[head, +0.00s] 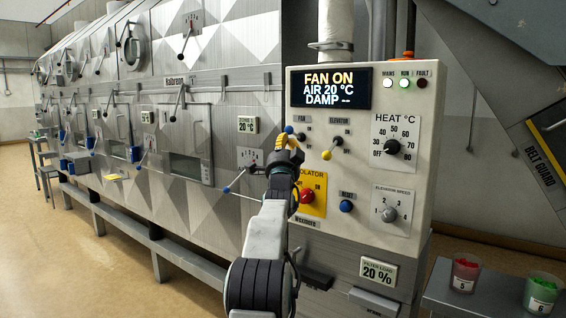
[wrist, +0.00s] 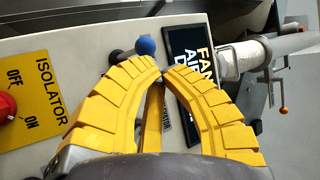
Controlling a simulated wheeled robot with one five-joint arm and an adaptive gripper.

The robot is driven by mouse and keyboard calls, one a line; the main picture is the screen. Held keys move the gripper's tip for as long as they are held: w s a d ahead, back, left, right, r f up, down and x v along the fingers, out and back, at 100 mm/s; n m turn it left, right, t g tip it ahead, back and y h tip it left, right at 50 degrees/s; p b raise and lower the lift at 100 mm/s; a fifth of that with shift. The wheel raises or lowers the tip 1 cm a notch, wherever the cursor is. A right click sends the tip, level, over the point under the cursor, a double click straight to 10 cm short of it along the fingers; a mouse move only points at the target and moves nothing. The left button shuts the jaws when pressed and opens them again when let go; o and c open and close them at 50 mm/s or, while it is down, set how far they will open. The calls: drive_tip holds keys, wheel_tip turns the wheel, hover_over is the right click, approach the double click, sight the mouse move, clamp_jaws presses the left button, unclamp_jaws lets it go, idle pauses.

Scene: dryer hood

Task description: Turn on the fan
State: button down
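The control panel (head: 345,225) has a display (head: 330,89) reading "FAN ON, AIR 20 °C, DAMP". The fan lever's blue knob (head: 289,130) is tilted up toward the ON side. In the wrist view the blue knob (wrist: 146,46) sits just beyond my fingertips, toward the display (wrist: 190,60); I cannot tell whether they touch. My gripper (head: 286,141) is in front of the panel, just below the knob. In the wrist view its yellow fingers (wrist: 160,68) are closed together at the tips with nothing seen between them. The green RUN lamp (head: 405,83) is lit.
The elevator lever with a yellow knob (head: 326,155) is close to the right, pointing down. The red isolator knob (head: 307,196) and blue reset button (head: 346,206) are below. A long dryer hood (head: 150,120) runs left. A small table (head: 480,295) with cups stands at right.

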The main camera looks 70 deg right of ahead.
drive_tip(key=s+a+f+b, duration=0.1)
drive_tip(key=a+b, duration=0.1)
drive_tip(key=a, duration=0.5)
drive_tip(key=shift+s+a, duration=0.2)
drive_tip(key=shift+s, duration=0.05)
drive_tip(key=shift+w+f, duration=0.1)
